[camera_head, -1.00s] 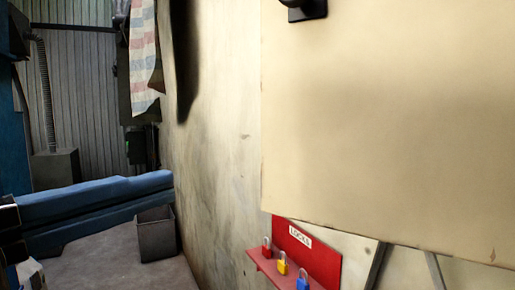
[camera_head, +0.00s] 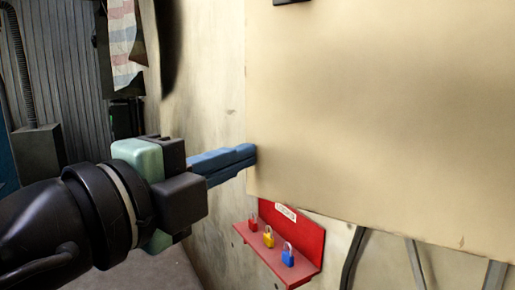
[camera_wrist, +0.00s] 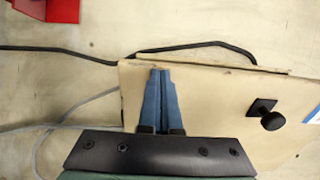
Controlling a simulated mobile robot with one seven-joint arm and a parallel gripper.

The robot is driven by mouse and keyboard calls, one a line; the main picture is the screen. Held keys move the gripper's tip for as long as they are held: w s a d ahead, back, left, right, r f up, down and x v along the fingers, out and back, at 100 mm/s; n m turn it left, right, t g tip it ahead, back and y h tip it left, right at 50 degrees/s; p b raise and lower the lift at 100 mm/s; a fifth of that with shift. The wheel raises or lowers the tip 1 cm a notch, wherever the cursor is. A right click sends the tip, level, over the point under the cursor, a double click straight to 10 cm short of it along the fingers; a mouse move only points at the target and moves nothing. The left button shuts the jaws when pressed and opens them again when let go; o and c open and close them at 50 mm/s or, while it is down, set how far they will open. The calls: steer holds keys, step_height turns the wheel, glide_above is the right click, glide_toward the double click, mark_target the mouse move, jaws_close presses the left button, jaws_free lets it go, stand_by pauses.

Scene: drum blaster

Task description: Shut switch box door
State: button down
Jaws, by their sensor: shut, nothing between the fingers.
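The switch box door is a large cream panel (camera_head: 385,120) filling the right of the head view. In the wrist view, the door (camera_wrist: 225,100) has a black knob (camera_wrist: 272,121) right of the fingers; the knob's edge also shows at the top of the head view (camera_head: 292,2). My gripper (camera_head: 250,158) comes from the left, its blue fingers together and empty. The tips overlap the door's lower left edge in the head view. In the wrist view, my gripper (camera_wrist: 161,72) lies over the panel near its upper left corner. I cannot tell whether it touches.
A red lock shelf (camera_head: 302,243) with red, yellow and blue padlocks sits on the wall below the door; it shows at the wrist view's upper left (camera_wrist: 48,10). Grey and black cables (camera_wrist: 60,49) run along the wall. A stained wall (camera_head: 200,90) stands behind.

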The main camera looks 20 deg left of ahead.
steer(key=shift+w+d, duration=0.1)
steer(key=shift+w, duration=0.2)
steer(key=w+m+h+b, duration=0.1)
steer(key=w, duration=0.1)
steer(key=w+d+g+h+b, duration=0.1)
steer(key=w, duration=0.2)
steer(key=w+m+h, duration=0.1)
steer(key=w, duration=0.1)
steer(key=shift+w+d+f+m+h+b, duration=0.15)
steer(key=shift+d+m+h+b, duration=0.15)
steer(key=shift+h+b, duration=0.1)
steer(key=x, duration=0.2)
steer(key=b+x, duration=0.1)
steer(key=x, duration=0.2)
steer(key=shift+w+d+r, duration=0.15)
steer(key=shift+w+r, duration=0.1)
steer(key=shift+d, duration=0.1)
steer(key=shift+s+f, duration=0.1)
steer(key=shift+f, duration=0.05)
